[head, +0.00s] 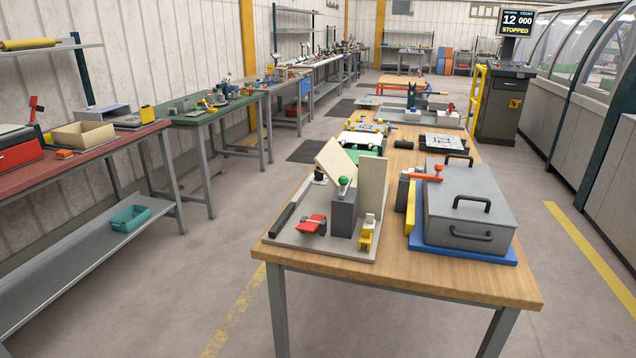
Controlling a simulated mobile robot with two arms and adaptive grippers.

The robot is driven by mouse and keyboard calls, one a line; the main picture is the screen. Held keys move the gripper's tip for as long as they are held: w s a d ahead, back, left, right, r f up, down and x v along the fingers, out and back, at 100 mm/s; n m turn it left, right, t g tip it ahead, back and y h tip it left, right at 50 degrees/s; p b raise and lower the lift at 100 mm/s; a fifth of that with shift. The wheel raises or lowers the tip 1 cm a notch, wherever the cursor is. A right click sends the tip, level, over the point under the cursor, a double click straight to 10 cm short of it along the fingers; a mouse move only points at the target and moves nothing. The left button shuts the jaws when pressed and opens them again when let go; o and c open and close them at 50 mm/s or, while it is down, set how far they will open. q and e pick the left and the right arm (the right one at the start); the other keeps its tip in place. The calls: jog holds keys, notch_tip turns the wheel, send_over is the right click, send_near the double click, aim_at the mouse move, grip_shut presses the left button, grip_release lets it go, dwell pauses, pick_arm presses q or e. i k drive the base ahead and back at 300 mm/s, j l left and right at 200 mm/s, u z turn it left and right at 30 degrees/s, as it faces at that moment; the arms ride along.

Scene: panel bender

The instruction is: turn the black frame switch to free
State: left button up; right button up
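I cannot make out for sure a switch or its free marking at this size. A flat black frame (443,144) with a pale patterned inside lies on the wooden table (400,262), behind the large grey box. A small black block (397,156) is beside its left side. Farther back, a dark upright device (412,97) stands on a grey plate. Neither of my grippers is in view.
A grey lidded box (468,205) with black handles sits on a blue base at the table's near right. A grey fixture plate (330,243) with blocks is at near left. Workbenches (90,150) line the left wall. A console (505,105) reads STOPPED.

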aim_at(319, 175)
jog(key=i+j+z, duration=0.15)
jog(key=z, duration=0.2)
jog(key=i+j+z, duration=0.15)
jog(key=j+z, duration=0.25)
jog(key=i+j+z, duration=0.1)
jog(key=z, duration=0.25)
jog(key=k+j, duration=0.05)
